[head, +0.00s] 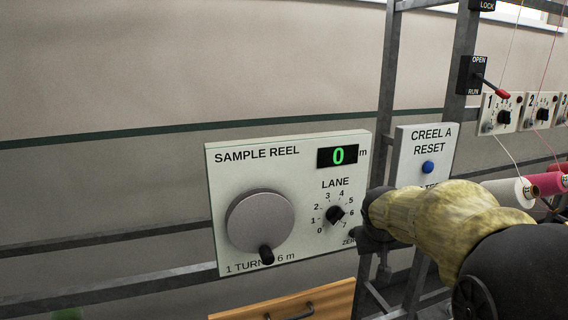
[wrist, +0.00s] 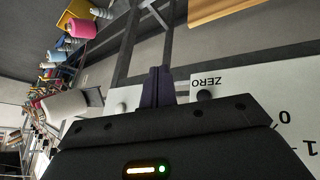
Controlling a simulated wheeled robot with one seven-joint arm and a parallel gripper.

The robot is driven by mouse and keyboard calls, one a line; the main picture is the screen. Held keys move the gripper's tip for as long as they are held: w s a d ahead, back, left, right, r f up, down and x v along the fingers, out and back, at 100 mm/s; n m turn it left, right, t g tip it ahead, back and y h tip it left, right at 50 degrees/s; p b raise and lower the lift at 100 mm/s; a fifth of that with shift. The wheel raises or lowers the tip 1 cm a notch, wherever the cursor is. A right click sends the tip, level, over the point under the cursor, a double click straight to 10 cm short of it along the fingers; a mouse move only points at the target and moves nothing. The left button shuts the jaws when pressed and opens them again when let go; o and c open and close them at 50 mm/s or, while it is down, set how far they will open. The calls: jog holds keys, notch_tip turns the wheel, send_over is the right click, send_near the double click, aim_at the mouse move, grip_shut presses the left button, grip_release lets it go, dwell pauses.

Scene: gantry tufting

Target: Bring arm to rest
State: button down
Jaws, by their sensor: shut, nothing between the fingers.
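My gripper (wrist: 155,88) is in the wrist view with its dark fingers together and nothing between them. They are beside the black ZERO button (wrist: 204,95) of the sample reel panel (wrist: 250,97); I cannot tell whether they touch the panel. In the head view my arm, in a yellowish sleeve, reaches in from the right. Its dark end (head: 372,238) is at the lower right corner of the white SAMPLE REEL panel (head: 290,165). The panel's green display (head: 338,156) reads 0, and its crank handle (head: 266,254) points down.
The CREEL A RESET panel (head: 425,150) with a blue button stands behind my arm. A lever (head: 490,86) marked OPEN and RUN, numbered lane boxes (head: 502,113) and yarn cones (head: 508,192) are at the right. A wooden drawer (head: 290,303) is below.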

jog(key=s+a+f+g+y, duration=0.1)
jog(key=s+a+f+g, duration=0.1)
jog(key=s+f, duration=0.6)
jog(key=s+a+f+g+y, duration=0.1)
jog(key=s+a+f, duration=0.3)
jog(key=s+f, duration=0.4)
jog(key=s+y, duration=0.1)
jog(key=s, duration=0.2)
jog(key=shift+s+a+f+g, duration=0.15)
jog(key=shift+a+f+g, duration=0.15)
jog(key=shift+a+g, duration=0.1)
